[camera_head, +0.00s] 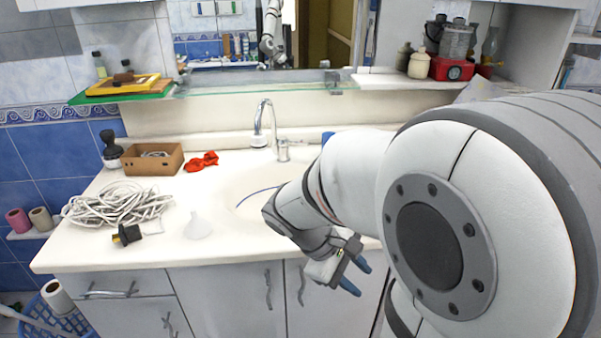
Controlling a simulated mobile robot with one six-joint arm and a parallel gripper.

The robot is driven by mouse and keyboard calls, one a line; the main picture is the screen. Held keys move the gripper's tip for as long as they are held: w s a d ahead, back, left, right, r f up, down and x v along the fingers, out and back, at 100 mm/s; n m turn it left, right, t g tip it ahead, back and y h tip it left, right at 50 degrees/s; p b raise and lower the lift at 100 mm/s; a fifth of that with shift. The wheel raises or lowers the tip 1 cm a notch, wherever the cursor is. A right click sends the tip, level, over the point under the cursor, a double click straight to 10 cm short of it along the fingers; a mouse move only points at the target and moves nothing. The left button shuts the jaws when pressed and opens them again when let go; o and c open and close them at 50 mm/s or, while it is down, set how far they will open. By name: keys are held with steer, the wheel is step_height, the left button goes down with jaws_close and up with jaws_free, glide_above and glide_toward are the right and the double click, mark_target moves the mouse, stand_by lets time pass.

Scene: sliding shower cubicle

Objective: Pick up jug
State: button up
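I cannot make out a jug for certain. A small part of a blue object (327,137) shows at the back of the counter, right of the tap, and my arm hides the rest of it; I cannot tell what it is. A clear blender container (456,41) stands on a red base on the shelf at the upper right. My gripper (357,276) hangs in front of the counter's front edge, pointing down and to the right. Its two blue fingertips are apart, with nothing seen between them.
The white counter (80,248) holds a coiled cable (118,204), a cardboard box (152,160), a red cloth (201,162), a white funnel (197,227) and a sink with a tap (262,122). Cabinets (222,299) lie below. My arm covers the counter's right side.

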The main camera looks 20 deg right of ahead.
steer(key=w+d+f+n+t+h+b, duration=0.25)
steer(key=w+d+n+h, duration=0.55)
steer(key=w+n+h, duration=0.4)
steer(key=shift+t+y, duration=0.25)
steer(key=shift+y, duration=0.25)
steer(key=d, duration=0.2)
steer(key=d+p, duration=0.1)
steer(key=d, duration=0.2)
steer(key=w+d, duration=0.1)
steer(key=d, duration=0.1)
steer(key=shift+d+f+p, duration=0.1)
steer(key=shift+d+p, duration=0.1)
steer(key=shift+p, duration=0.1)
steer(key=shift+c, duration=0.2)
jaws_close()
